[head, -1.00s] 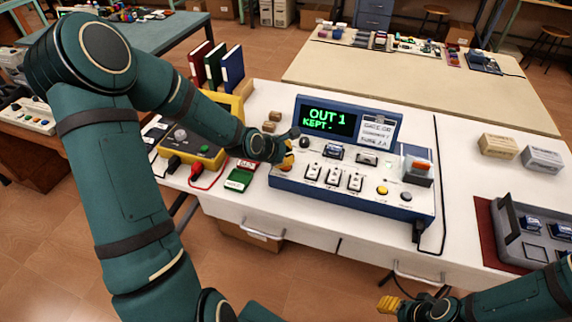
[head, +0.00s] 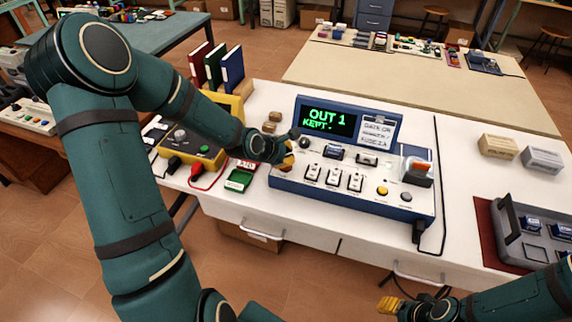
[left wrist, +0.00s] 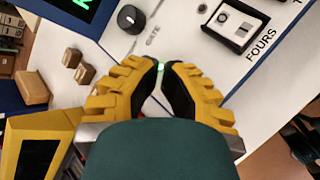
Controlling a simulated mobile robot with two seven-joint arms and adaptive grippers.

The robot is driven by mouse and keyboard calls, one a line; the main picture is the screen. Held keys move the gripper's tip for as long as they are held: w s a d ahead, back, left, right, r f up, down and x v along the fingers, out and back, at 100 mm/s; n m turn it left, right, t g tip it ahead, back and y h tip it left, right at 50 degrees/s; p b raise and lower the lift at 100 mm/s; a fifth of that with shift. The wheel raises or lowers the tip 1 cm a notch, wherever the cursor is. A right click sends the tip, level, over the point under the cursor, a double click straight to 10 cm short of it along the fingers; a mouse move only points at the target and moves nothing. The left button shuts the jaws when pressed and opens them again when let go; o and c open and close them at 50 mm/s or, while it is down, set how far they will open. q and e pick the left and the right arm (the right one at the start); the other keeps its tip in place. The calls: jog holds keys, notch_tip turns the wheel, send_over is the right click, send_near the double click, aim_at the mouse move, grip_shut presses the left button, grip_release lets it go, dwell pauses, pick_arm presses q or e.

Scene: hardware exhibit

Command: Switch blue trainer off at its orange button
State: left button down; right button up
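The blue trainer (head: 350,208) is a sloped console on the white bench, with a lit screen (head: 329,122) reading "OUT 1" and "KEPT". My left gripper (head: 289,161) is at the trainer's left end, away from the button. In the left wrist view its yellow fingertips (left wrist: 165,64) are nearly together, with a small green glow between them and nothing visibly held. My right gripper (head: 387,305) is low, off the bench front.
A black knob (left wrist: 131,18) is close to the left fingers. A yellow trainer (head: 190,150) and a green box (head: 239,180) lie left of the blue trainer. A grey tray (head: 510,235) is at right. Bench space between the trainer and tray is mostly clear, apart from a black cable.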

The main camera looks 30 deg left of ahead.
pick_arm(q)
jog(key=shift+f, duration=0.1)
jog(key=shift+f, duration=0.35)
dwell(0.3)
jog(key=shift+r+p, duration=0.45)
jog(key=shift+p, duration=0.1)
notch_tip(320, 180, up, 6)
jog(key=p, duration=0.6)
jog(key=shift+r, duration=0.1)
